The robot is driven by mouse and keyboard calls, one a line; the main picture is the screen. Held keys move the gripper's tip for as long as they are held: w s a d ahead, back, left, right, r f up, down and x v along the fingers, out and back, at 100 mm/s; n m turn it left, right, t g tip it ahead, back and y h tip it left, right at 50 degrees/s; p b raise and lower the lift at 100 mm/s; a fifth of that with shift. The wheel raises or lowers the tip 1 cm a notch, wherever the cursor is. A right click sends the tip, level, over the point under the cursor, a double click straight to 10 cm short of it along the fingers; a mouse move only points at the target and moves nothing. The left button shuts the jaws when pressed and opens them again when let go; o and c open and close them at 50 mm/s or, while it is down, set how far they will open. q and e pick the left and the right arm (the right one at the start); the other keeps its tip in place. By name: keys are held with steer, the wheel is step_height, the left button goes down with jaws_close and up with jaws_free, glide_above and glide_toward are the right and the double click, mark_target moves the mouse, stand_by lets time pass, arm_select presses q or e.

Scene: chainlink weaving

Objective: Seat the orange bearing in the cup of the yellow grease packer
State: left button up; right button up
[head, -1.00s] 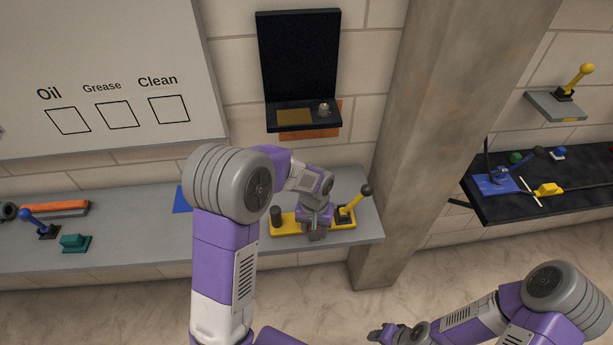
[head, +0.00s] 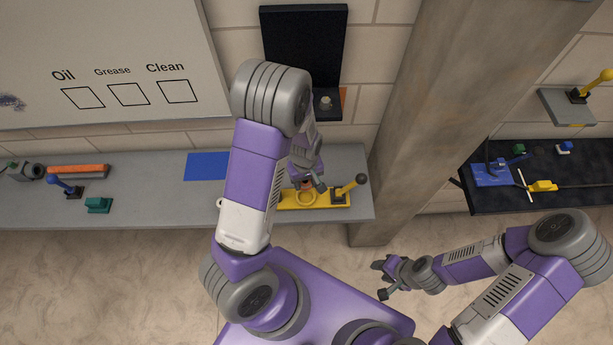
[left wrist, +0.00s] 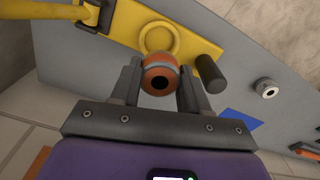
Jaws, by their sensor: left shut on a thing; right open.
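My left gripper (head: 308,185) is shut on the orange bearing (left wrist: 159,80), whose dark bore faces the wrist camera. The bearing appears just short of the cup in that view; its height above the packer is hard to tell. My right gripper (head: 384,280) is open and empty, off the bench.
A blue mat (head: 207,166) and a small pale ring (left wrist: 267,88) lie on the bench. A black wall shelf (head: 327,105) stands behind my left arm. A concrete pillar (head: 440,100) rises to the right of the bench. A dark table (head: 560,190) holds other tools.

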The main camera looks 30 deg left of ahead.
arm_select(q)
step_height(320, 180, down, 8)
steer(key=b, duration=0.6)
steer(key=shift+r+b, duration=0.1)
steer(key=shift+b, duration=0.2)
stand_by(0.6)
steer(key=o, duration=1.2)
step_height(320, 180, up, 7)
steer(key=shift+d+r+p, duration=0.1)
steer(key=shift+r+p, duration=0.1)
steer(key=shift+p, duration=0.25)
